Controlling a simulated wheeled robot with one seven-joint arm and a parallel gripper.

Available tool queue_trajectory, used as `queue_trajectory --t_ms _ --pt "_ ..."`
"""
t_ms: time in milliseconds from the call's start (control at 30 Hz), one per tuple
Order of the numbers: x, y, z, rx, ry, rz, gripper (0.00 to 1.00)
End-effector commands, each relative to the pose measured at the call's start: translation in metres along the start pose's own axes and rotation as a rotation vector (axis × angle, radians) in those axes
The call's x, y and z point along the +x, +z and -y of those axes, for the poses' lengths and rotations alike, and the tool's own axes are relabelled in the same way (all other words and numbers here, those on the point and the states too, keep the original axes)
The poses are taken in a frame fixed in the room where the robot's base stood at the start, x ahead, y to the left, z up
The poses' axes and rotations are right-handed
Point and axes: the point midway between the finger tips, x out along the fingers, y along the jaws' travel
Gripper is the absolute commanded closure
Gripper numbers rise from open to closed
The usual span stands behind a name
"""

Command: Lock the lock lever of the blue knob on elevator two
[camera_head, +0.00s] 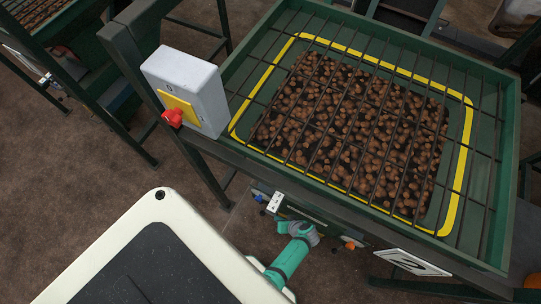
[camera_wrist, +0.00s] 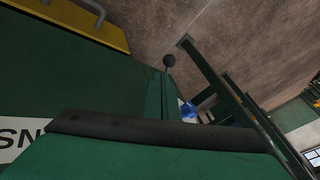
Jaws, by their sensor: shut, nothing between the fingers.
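Elevator two is the green hopper frame with a white plate (camera_head: 412,262) marked 2 below its front edge. A small blue knob (camera_head: 259,198) shows at the left end of the control strip under that edge. In the wrist view a blue knob (camera_wrist: 188,109) sits beside a green post, partly hidden. A thin lever with a black ball end (camera_wrist: 169,61) stands out near it; I cannot tell if it is the lock lever. My gripper (camera_head: 308,233) is shut and empty under the front edge, right of the blue knob. Its fingertips are hard to make out.
A grey box with a red button (camera_head: 172,117) is mounted on the left post. An orange knob (camera_head: 350,246) is right of my gripper. A yellow panel (camera_wrist: 85,22) shows at upper left in the wrist view. Brown floor (camera_head: 60,180) is open at left.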

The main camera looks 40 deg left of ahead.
Motion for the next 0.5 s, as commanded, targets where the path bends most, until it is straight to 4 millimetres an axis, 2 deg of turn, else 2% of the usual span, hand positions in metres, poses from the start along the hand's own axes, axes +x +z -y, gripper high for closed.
queue_trajectory --t_ms 167,500 --pt "0.007 0.0 0.001 -0.001 -0.001 0.001 1.0" --pt "0.048 0.0 0.0 0.0 0.0 0.002 1.0"
